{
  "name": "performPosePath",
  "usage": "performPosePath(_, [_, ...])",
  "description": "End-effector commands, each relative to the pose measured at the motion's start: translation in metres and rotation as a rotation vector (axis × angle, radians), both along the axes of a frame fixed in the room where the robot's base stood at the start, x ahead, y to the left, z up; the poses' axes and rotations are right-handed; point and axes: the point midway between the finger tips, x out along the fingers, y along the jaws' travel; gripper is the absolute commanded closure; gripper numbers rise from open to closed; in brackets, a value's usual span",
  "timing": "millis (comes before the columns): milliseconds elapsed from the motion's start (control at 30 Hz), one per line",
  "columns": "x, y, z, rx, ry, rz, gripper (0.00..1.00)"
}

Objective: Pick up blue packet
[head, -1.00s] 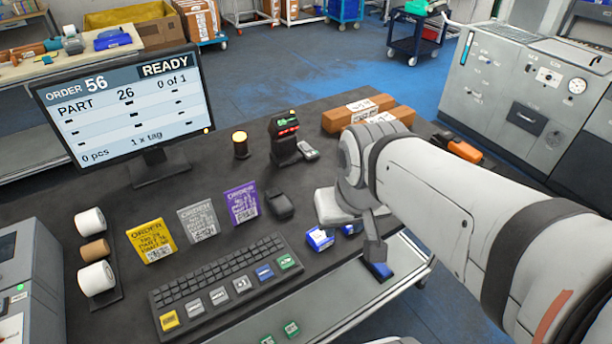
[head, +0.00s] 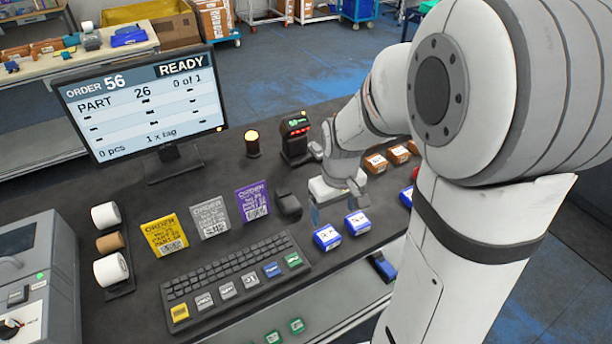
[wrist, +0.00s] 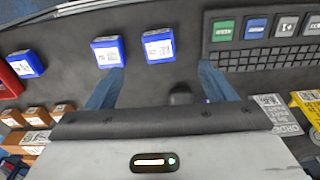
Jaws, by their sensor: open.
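Several blue packets with white labels lie on the dark table. Two sit side by side near the front edge: the left one (head: 327,237), which shows in the wrist view (wrist: 159,46), and the right one (head: 357,223), also in the wrist view (wrist: 107,52). Another blue packet (wrist: 26,64) lies farther along the row, partly hidden by my arm in the head view (head: 406,196). My gripper (head: 335,203) is open and empty, pointing down just behind the pair. In the wrist view its blue fingers (wrist: 160,82) stand apart, with the packets beyond the fingertips.
The keyboard (head: 235,281) lies left of the packets. A dark mouse-like object (head: 288,205) and purple order card (head: 252,202) stand near my gripper. Orange-brown boxes (head: 375,163) and a red item (wrist: 8,80) are close by. Another blue item (head: 382,266) is at the table's front edge.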

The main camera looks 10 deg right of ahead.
Motion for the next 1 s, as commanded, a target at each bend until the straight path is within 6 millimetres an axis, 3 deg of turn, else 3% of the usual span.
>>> performPosePath(100, [0.014, 0.0, -0.024, -0.002, 0.04, 0.044, 0.24])
performPosePath(300, [0.024, 0.0, -0.046, -0.003, 0.063, 0.08, 0.24])
performPosePath(1000, [0.023, 0.001, -0.119, -0.002, 0.065, 0.081, 0.24])
